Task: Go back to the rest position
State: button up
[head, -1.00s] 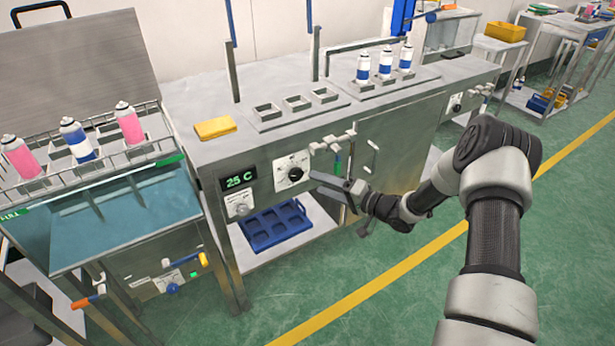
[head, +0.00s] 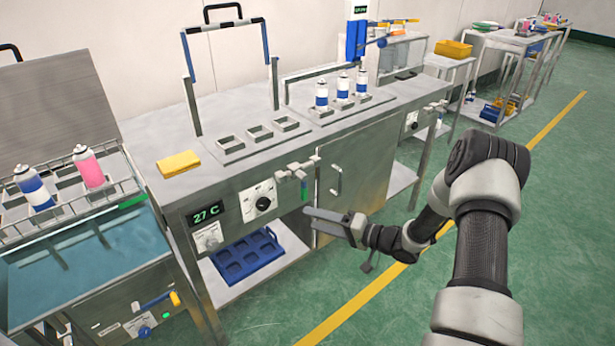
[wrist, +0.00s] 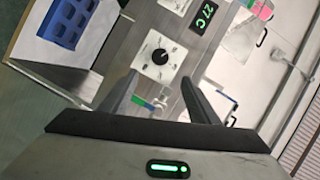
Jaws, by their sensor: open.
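My gripper (head: 322,222) is in front of the steel workbench's front panel in the head view, to the right of the black dial (head: 263,204). Its two fingers show apart in the wrist view (wrist: 160,95), with nothing held between them. The dial also shows in the wrist view (wrist: 159,57), ahead of the fingers. The green display (head: 207,213) on the panel reads 27 C. My arm reaches in from the right of the head view.
Several cans stand on the bench (head: 225,185) and in the bath rack (head: 120,190). A yellow sponge (head: 178,163) lies on the bench top. A blue tray (head: 245,255) rests on the lower shelf. Green floor (head: 400,310) is clear at the right.

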jog(key=w+d+r+n+t+h, duration=0.1)
jog(key=w+d+r+h, duration=0.25)
jog(key=r, duration=0.35)
jog(key=w+d+r+n+t+h, duration=0.1)
jog(key=w+d+r+h, duration=0.2)
jog(key=r+h, duration=0.25)
jog(key=s+d+r+h, duration=0.2)
jog(key=s+r, duration=0.1)
jog(key=r, duration=0.3)
jog(key=s+d+r+h, duration=0.2)
jog(key=s+d+r, duration=0.1)
jog(key=r, duration=0.3)
jog(key=s+r+g+h, duration=0.3)
jog(key=s+r, duration=0.3)
jog(key=s, duration=0.7)
jog(key=s+a+g+y, duration=0.1)
jog(key=s+a, duration=0.2)
jog(key=s, duration=0.7)
jog(key=s+a+g+y, duration=0.1)
jog(key=s+a, duration=0.2)
jog(key=s, duration=0.6)
notch_tip(320, 180, up, 20)
jog(key=s+n+p, duration=0.1)
jog(key=p, duration=2)
jog(key=shift+a+r+g+y, duration=0.25)
jog(key=shift+a+g+y, duration=0.05)
jog(key=shift+g, duration=0.1)
